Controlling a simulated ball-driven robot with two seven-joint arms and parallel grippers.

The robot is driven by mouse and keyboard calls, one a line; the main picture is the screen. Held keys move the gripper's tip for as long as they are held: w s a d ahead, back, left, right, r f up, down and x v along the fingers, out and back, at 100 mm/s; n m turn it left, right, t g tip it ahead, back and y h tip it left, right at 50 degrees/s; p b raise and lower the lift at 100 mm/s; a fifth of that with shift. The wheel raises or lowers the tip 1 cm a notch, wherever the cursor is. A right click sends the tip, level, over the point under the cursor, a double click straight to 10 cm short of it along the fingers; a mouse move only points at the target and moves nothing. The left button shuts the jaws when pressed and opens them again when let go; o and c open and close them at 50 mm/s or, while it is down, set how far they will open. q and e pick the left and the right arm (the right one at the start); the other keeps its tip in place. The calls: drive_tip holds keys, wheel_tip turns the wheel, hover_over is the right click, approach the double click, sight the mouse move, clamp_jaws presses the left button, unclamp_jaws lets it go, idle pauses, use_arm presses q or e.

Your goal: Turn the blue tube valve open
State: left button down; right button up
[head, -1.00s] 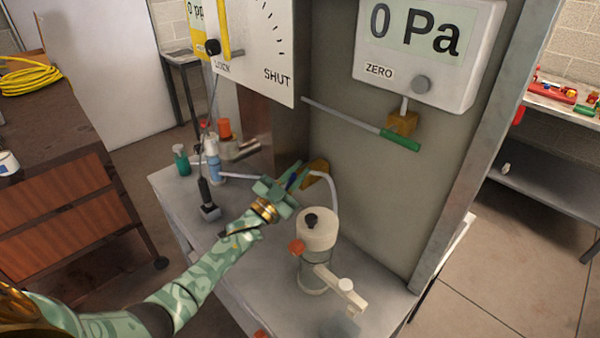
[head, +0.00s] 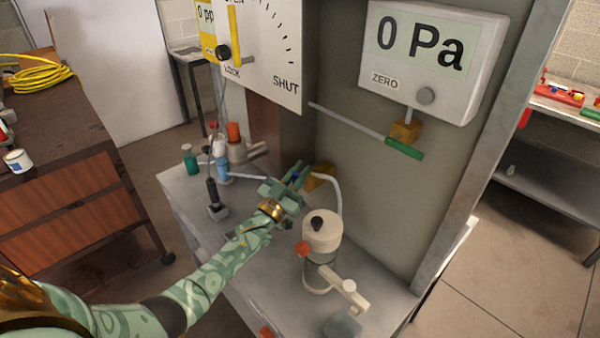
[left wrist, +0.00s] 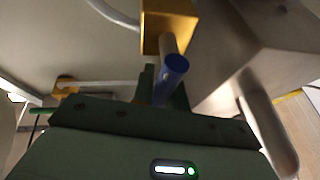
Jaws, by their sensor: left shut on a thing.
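The blue tube valve shows in the left wrist view as a blue tubular handle (left wrist: 172,75) on a stem from a brass block (left wrist: 168,28). In the head view the brass valve body (head: 320,177) sits low on the grey panel, with only a bit of blue visible at the gripper. My left gripper (head: 294,180) is at the valve, shut on the blue handle. Its fingers partly hide the handle in both views. My right gripper is not in view.
A cream pump canister (head: 322,232) stands on the grey bench close to my left forearm. Several bottles, including a blue and white one (head: 222,165), stand at the back left.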

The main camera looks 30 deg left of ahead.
use_arm(q)
drive_tip(key=shift+f, duration=0.15)
drive_tip(key=c, duration=1.4)
unclamp_jaws()
drive_tip(key=v, duration=1.6)
drive_tip(key=shift+s, duration=0.15)
drive_tip(key=shift+a, duration=0.15)
